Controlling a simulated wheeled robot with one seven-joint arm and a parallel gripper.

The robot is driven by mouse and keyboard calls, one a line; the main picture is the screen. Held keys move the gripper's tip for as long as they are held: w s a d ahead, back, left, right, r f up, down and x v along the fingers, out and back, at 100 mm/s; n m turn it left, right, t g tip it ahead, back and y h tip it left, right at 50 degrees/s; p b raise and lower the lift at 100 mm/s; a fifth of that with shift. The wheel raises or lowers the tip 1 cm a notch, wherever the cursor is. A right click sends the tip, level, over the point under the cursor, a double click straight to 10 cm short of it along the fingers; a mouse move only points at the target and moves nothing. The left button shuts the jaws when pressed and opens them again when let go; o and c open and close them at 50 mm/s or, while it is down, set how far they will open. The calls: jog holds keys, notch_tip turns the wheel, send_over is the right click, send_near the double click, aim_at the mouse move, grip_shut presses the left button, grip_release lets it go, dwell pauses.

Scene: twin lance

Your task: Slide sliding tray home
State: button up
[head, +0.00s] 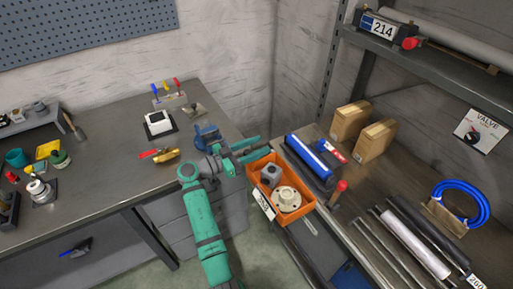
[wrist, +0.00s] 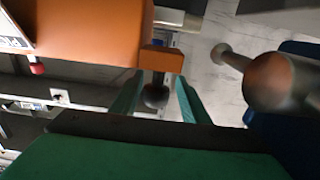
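The sliding tray is an orange open tray (head: 300,214) in the head view, sticking out from the front edge of the right-hand bench. A grey block (head: 270,175) and a pale round flanged part (head: 287,198) lie in it. My gripper (head: 256,149) is at the tray's far-left end, its two green fingers apart. In the wrist view the orange tray (wrist: 95,30) fills the upper left, with an orange tab and a dark round knob (wrist: 155,96) at its end. The knob shows between the spread fingers of my gripper (wrist: 157,92); I cannot tell whether they touch it.
A blue vise (head: 207,136) stands on the left bench close to my gripper. On the right bench are a blue roller unit (head: 311,160), a red-topped handle (head: 338,190), two cardboard boxes (head: 362,132) and several bars. A floor gap separates the benches.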

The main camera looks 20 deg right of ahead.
jog(key=shift+f, duration=0.1)
jog(key=s+a, duration=0.1)
jog(key=a, duration=0.9)
jog(key=shift+s+a, duration=0.15)
jog(key=shift+a, duration=0.2)
